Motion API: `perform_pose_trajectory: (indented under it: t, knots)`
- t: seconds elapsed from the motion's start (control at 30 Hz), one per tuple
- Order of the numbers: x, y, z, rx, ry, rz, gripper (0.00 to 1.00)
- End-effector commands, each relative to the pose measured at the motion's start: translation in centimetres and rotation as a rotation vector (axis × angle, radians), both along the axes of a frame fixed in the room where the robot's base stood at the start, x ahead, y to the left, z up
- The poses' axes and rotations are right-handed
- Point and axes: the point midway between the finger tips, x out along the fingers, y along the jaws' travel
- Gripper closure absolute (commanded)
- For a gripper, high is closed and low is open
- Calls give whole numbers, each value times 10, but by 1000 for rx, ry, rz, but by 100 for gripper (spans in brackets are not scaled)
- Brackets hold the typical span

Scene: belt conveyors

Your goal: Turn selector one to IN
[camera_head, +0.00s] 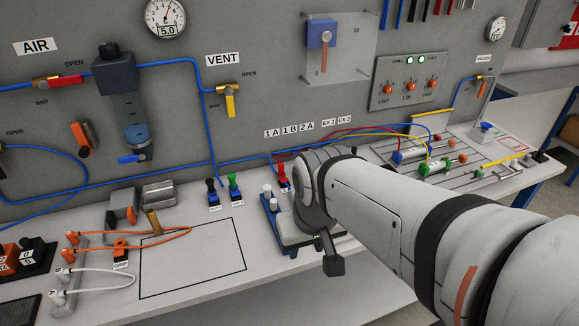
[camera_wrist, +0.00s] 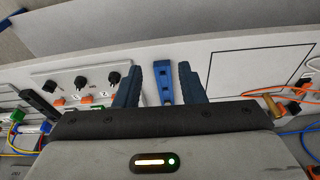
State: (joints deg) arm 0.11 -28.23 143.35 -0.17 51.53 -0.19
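The grey wall panel (camera_head: 403,82) at upper right in the head view has two green lamps and three orange knobs, left (camera_head: 387,90), middle (camera_head: 410,86) and right (camera_head: 432,83). Small labels beneath seem to include IN and OUT, but I cannot tell which knob is selector one. The wrist view shows a bench panel (camera_wrist: 70,73) with black knobs (camera_wrist: 81,82); its labels are too small to read. My gripper (camera_wrist: 160,75) is open, with a blue block (camera_wrist: 166,85) in view between its fingers. Contact is unclear. In the head view my arm hides the fingers.
Blue air lines cross the wall. Left are a metal box (camera_head: 158,193) and orange cables (camera_head: 150,240). An outlined rectangle (camera_head: 190,272) on the bench is mostly clear. Cylinders (camera_head: 432,166) lie beyond my arm.

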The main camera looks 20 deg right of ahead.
Motion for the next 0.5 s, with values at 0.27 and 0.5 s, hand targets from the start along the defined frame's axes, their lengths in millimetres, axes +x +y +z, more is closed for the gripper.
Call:
perform_pose_trajectory:
  t: [0.27, 0.5]
  knots:
    - [9, -5, 2, 7, 17, -57, 53]
    - [63, -42, -1, 47, 117, -439, 53]
